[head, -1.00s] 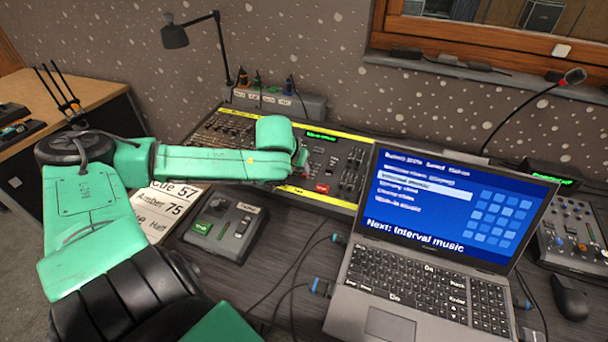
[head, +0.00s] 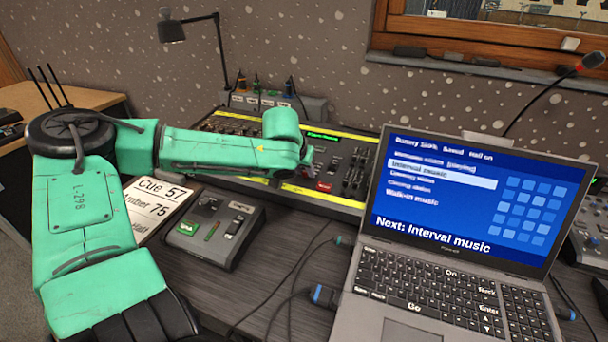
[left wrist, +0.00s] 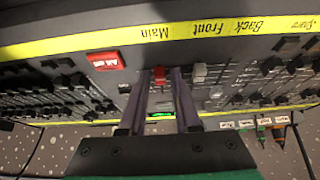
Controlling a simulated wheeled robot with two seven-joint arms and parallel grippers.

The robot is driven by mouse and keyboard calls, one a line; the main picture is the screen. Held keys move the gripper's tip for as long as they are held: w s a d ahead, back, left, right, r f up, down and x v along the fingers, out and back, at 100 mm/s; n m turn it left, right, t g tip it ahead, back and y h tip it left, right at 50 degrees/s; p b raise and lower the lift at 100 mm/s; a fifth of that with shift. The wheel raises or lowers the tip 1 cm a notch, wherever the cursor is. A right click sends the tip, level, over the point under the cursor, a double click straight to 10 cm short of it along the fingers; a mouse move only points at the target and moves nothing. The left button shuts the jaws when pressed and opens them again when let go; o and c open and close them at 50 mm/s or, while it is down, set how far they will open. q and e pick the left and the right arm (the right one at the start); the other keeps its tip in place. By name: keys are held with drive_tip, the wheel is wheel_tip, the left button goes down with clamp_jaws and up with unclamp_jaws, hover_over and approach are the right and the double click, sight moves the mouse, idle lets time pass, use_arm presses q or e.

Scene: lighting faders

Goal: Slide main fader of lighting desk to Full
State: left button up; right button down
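The lighting desk (head: 347,203) lies behind the laptop, with a yellow strip along its front edge. In the left wrist view, where the desk shows upside down, the strip (left wrist: 225,28) carries the labels Main, Front and Back. The main fader's red knob (left wrist: 159,74) is above the Main label's column, between my left gripper's fingertips (left wrist: 162,72). The fingers look open around it, with a gap on at least the right side; contact is unclear. In the head view my left gripper (head: 307,156) reaches over the desk, largely hidden by its own wrist. My right gripper is not in view.
A pale fader knob (left wrist: 199,73) sits close beside the right finger. A red button (left wrist: 105,60) is on the other side. The open laptop (head: 455,200) stands right of the arm. A small grey box (head: 222,230) and a cue sheet (head: 155,205) lie below the forearm.

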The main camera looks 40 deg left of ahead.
use_arm(q)
clamp_jaws()
drive_tip(key=shift+w+a+r, duration=0.1)
drive_tip(key=shift+w+a, duration=0.1)
drive_tip(key=shift+w, duration=0.3)
drive_tip(key=shift+w+a, duration=0.2)
drive_tip(key=shift+w, duration=0.3)
drive_tip(key=shift+w+a+r, duration=0.1)
drive_tip(key=shift+w+a, duration=0.1)
drive_tip(key=shift+w, duration=0.4)
drive_tip(key=shift+w+a+r, duration=0.1)
drive_tip(key=shift+w+a, duration=0.15)
drive_tip(key=shift+w, duration=0.35)
drive_tip(key=shift+w+a, duration=0.2)
drive_tip(key=shift+w, duration=0.4)
unclamp_jaws()
drive_tip(key=shift+r, duration=0.1)
wheel_tip(320, 180, up, 2)
drive_tip(key=p, duration=0.2)
drive_tip(key=shift+r+p, duration=0.2)
drive_tip(key=shift+p, duration=0.1)
